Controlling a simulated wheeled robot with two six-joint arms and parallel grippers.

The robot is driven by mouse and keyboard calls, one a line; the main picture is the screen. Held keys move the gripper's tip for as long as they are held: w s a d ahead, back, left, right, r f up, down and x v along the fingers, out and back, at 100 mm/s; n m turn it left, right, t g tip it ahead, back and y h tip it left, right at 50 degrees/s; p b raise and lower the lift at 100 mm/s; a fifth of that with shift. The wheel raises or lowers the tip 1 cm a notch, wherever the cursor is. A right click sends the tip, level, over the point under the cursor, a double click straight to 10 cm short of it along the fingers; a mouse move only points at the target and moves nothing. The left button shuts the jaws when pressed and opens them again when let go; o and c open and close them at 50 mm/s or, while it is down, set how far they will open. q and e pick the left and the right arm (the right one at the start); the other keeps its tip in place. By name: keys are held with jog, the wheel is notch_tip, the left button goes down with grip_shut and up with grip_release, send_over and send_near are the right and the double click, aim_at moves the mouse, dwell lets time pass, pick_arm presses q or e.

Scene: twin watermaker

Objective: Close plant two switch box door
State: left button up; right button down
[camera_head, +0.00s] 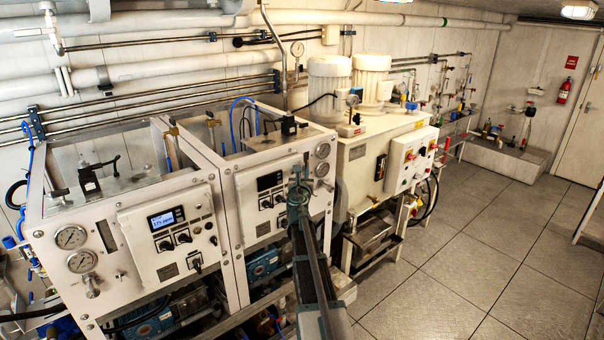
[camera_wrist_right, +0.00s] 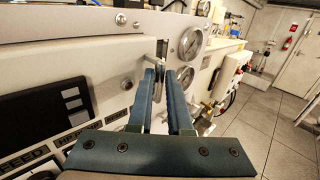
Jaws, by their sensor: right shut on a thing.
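The plant two switch box door (camera_head: 264,204) is a pale panel with a dark display and knobs, on the front of the middle unit. It also shows at the left of the right wrist view (camera_wrist_right: 40,94). It stands close to the unit's front; I cannot tell whether a gap remains. My right gripper (camera_head: 299,194) is at the door's right side. In the right wrist view its blue fingers (camera_wrist_right: 162,88) are closed around a small metal handle (camera_wrist_right: 160,72). The gripper and arm hide part of the panel's right edge. My left gripper is not in view.
Two gauges (camera_head: 322,160) sit just right of my gripper. Plant one's switch box (camera_head: 170,238), with a lit display, is on the left unit. A white cabinet (camera_head: 365,165) with switches stands to the right. The tiled floor (camera_head: 470,270) is clear.

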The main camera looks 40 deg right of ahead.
jog(key=shift+s+d, duration=0.4)
jog(key=shift+d, duration=0.3)
jog(key=c, duration=1.1)
grip_release()
jog(key=shift+d, duration=0.15)
jog(key=shift+o, duration=0.9)
jog(key=shift+s+d+f+m, duration=0.1)
jog(key=shift+s+d+m, duration=0.1)
jog(key=shift+m, duration=0.1)
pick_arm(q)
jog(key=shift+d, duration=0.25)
pick_arm(e)
jog(key=shift+w+a, duration=0.1)
jog(key=shift+a, duration=0.1)
jog(key=shift+a, duration=0.1)
